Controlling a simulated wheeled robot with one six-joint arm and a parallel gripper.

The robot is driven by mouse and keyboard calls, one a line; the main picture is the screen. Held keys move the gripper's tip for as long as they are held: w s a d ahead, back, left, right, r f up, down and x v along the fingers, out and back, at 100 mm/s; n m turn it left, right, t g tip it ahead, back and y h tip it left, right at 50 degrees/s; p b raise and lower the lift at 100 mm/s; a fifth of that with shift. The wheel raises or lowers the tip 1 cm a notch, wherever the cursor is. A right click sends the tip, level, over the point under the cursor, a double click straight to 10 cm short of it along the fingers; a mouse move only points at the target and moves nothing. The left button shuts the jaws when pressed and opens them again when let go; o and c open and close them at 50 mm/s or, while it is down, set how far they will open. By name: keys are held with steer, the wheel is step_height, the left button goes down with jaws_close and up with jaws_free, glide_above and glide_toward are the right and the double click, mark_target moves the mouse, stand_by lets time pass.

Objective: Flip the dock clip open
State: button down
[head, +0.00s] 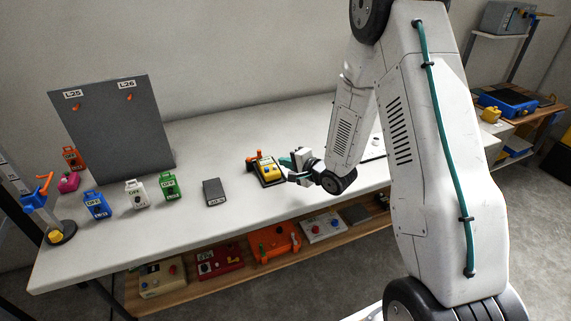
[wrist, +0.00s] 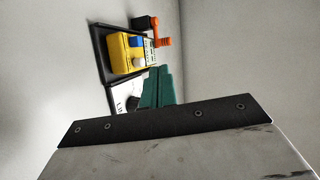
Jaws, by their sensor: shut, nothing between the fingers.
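A yellow device (head: 269,171) sits in a black dock tray (head: 268,184) on the white bench. In the wrist view the yellow device (wrist: 124,53) shows a blue part and a pale round knob on top. An orange clip lever (head: 254,156) stands at the dock's back-left end; it also shows in the wrist view (wrist: 161,42), beside a dark block. I cannot tell for sure whether the clip is closed. My gripper (head: 286,161), with teal fingers, is shut and empty just right of the dock. Its fingers (wrist: 153,88) point toward the dock in the wrist view.
A grey box (head: 214,192) and green, white and blue lockout boxes (head: 96,205) stand left of the dock. A grey panel (head: 110,130) stands behind them. Several devices fill the lower shelf (head: 180,297). The bench behind the dock is clear.

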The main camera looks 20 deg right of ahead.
mark_target(267, 164)
steer(key=x, duration=0.8)
steer(key=shift+a+r, duration=0.15)
steer(key=shift+r, duration=0.2)
steer(key=shift+w+a, duration=0.25)
steer(key=shift+w, duration=0.4)
